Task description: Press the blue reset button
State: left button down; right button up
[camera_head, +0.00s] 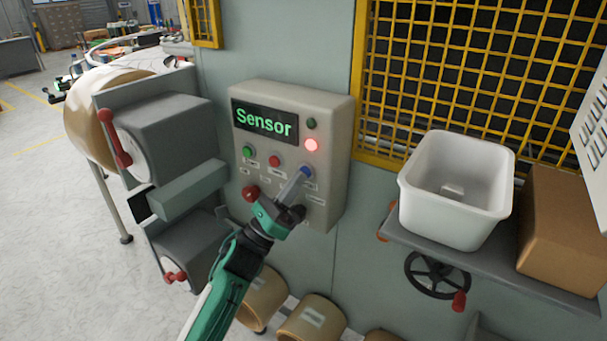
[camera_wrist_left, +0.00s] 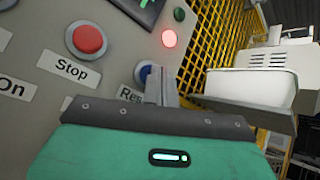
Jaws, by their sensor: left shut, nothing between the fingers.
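The blue reset button (camera_head: 306,172) is on the lower right of the grey control panel (camera_head: 338,150). In the left wrist view the button (camera_wrist_left: 143,72) is partly hidden behind my fingers, beside a partly covered label starting "Res". My left gripper (camera_head: 301,176) is shut and empty, with its fingertips at the button. In the left wrist view the shut fingers (camera_wrist_left: 160,82) overlap the button's right side. I cannot tell whether they touch it or press it in. The panel's screen (camera_head: 264,121) reads "Sensor" in green. My right gripper is not in view.
A lit red lamp (camera_head: 311,145) is above the button. A white bin (camera_head: 453,203) and a cardboard box (camera_head: 560,225) stand on a shelf at right. Yellow mesh (camera_head: 400,60) is behind.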

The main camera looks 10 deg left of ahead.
pick_arm(q)
jog(key=shift+w, duration=0.15)
jog(key=shift+s, duration=0.2)
dwell(0.3)
jog(key=shift+s+a, duration=0.25)
jog(key=shift+s, duration=0.4)
jog(key=shift+s+a+b, duration=0.15)
jog(key=shift+s+a, duration=0.15)
jog(key=shift+s, duration=0.45)
jog(key=shift+s+a+b, duration=0.15)
jog(key=shift+s+a, duration=0.1)
jog(key=shift+s, duration=0.55)
jog(key=shift+s+a+b, duration=0.15)
jog(key=shift+s+a, duration=0.15)
jog(key=shift+s, duration=0.45)
